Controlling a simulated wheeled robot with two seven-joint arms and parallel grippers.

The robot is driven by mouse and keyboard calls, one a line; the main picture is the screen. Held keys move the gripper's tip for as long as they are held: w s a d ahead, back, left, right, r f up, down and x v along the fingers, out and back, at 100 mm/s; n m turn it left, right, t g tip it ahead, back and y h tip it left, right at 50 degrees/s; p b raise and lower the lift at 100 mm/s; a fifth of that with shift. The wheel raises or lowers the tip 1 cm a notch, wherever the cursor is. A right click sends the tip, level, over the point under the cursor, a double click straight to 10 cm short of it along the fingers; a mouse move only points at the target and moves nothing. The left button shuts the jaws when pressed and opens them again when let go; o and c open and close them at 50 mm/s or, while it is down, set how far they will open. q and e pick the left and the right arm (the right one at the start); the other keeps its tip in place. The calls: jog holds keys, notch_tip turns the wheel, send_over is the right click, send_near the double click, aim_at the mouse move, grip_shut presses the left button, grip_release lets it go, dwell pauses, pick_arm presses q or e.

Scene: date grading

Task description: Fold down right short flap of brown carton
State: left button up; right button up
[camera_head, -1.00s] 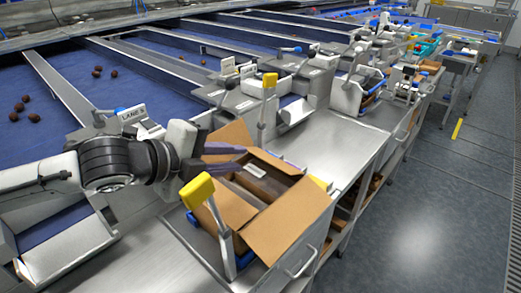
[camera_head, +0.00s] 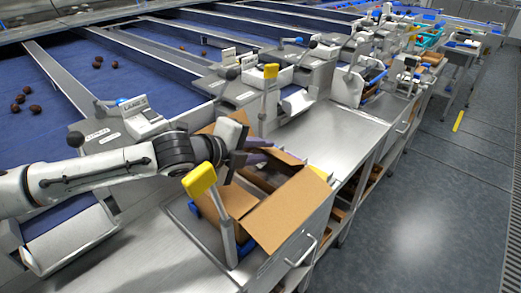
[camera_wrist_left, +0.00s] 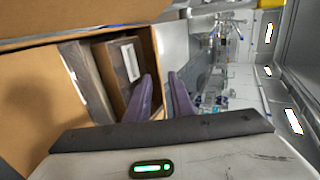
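The brown carton (camera_head: 291,211) sits open on the steel bench, with a wide flap hanging out over its front side. Another flap (camera_head: 223,128) stands up at its back, and one (camera_head: 236,203) lies at its left end. Dark contents with a pale label (camera_wrist_left: 130,62) show inside. My left gripper (camera_head: 262,153) is over the carton's back right part. In the left wrist view its two purple fingers (camera_wrist_left: 160,97) are apart, on either side of the carton's edge; contact cannot be told. The right short flap is not clearly seen. My right gripper is not in view.
Bare steel bench (camera_head: 335,128) lies to the right. Blue sorting lanes (camera_head: 60,110) with several dates run behind.

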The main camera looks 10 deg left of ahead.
pick_arm(q)
jog(key=shift+c, duration=0.4)
grip_shut()
jog(key=shift+s+f+t+b, duration=0.15)
jog(key=shift+f+t+b, duration=0.4)
jog(key=shift+b, duration=0.7)
jog(key=shift+s+a+h+b, duration=0.1)
jog(key=shift+h+b, duration=0.3)
jog(key=shift+b, duration=0.1)
jog(key=shift+r, duration=0.1)
jog(key=shift+o, duration=0.4)
grip_release()
jog(key=shift+a, duration=0.1)
